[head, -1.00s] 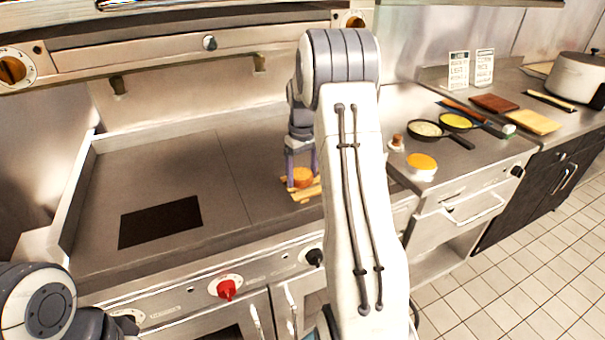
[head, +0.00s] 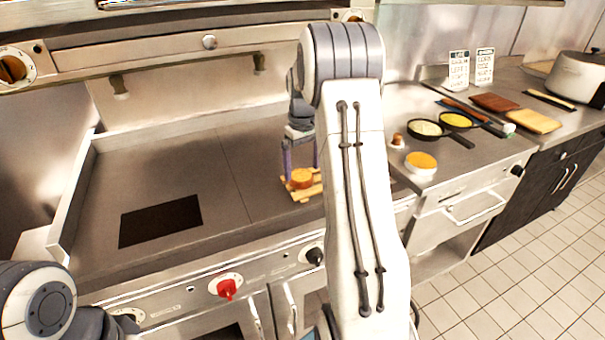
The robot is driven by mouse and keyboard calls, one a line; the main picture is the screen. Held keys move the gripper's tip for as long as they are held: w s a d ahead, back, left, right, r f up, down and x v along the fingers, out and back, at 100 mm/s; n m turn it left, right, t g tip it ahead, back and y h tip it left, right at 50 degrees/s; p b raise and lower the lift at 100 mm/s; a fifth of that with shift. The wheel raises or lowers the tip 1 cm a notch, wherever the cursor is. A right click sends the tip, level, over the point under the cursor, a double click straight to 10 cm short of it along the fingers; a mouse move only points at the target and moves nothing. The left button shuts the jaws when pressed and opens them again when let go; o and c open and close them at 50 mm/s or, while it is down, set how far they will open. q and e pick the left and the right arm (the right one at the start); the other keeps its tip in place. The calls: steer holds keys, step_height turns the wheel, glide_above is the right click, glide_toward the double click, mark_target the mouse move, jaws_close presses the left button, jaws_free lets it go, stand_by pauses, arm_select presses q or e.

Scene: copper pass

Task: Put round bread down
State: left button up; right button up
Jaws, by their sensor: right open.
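The round bread (head: 301,178) is a small orange-brown disc. It rests on a small pale wooden board (head: 301,195) on the griddle top, in the middle of the head view. My right gripper (head: 301,170) is open just above the bread, with its purple fingers spread to either side of it. My right arm hides the area right of the board. Only part of my left arm shows at the lower left; its gripper is out of view.
The flat griddle (head: 180,165) has a dark rectangle (head: 160,221) at left and free room around it. On the right counter are two pans (head: 428,130), a white container with orange top (head: 421,163), boards (head: 495,103) and a large pot (head: 578,78). Knobs line the front edge.

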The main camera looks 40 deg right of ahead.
mark_target(302, 176)
step_height(302, 176, up, 9)
steer(key=shift+r, duration=0.15)
stand_by(0.6)
